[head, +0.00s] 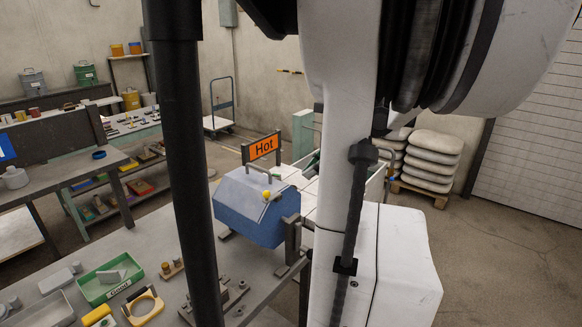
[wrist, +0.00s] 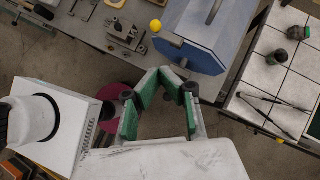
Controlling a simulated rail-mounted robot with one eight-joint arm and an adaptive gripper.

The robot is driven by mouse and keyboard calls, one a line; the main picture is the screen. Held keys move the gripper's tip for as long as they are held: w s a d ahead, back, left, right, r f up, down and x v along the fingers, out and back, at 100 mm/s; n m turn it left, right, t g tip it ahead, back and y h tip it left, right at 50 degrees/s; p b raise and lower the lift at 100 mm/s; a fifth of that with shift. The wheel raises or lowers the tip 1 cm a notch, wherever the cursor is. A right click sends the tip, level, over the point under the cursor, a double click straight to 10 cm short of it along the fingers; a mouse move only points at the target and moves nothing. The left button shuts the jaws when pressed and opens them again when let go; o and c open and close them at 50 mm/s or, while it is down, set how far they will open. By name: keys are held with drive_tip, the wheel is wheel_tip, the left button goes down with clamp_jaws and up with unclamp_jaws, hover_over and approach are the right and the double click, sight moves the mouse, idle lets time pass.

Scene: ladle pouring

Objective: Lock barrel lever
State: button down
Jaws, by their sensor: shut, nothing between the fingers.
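The blue faceted barrel (head: 246,207) stands on the metal workbench, with a grey handle on top. A lever with a yellow ball knob (head: 266,195) is on its near end face. The wrist view shows the barrel (wrist: 208,32) at the top and the yellow knob (wrist: 156,25) on the lever's end, left of the barrel's edge. My gripper (wrist: 160,73) has green-padded fingers, with tips together and nothing between them. In the picture it is below the knob and apart from it. In the head view my gripper is hidden behind my arm.
An orange "Hot" sign (head: 264,147) stands behind the barrel. A metal fixture (wrist: 125,33) is on the bench left of the knob. A white tiled surface (wrist: 277,65) with dark tools is at the right.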

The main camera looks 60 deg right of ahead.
sight(268, 200)
drive_tip(key=shift+w+a+f+p, duration=0.2)
drive_tip(key=shift+w+a+f, duration=0.35)
drive_tip(key=shift+w+f, duration=0.6)
drive_tip(key=shift+w+a+f+p, duration=0.25)
drive_tip(key=shift+w+a+f, duration=0.45)
drive_tip(key=shift+w, duration=0.7)
drive_tip(key=shift+w+a+f+p, duration=0.2)
drive_tip(key=shift+w+a+f, duration=0.2)
drive_tip(key=shift+w+f, duration=0.8)
drive_tip(key=shift+r+m, duration=0.1)
drive_tip(key=shift+m, duration=0.2)
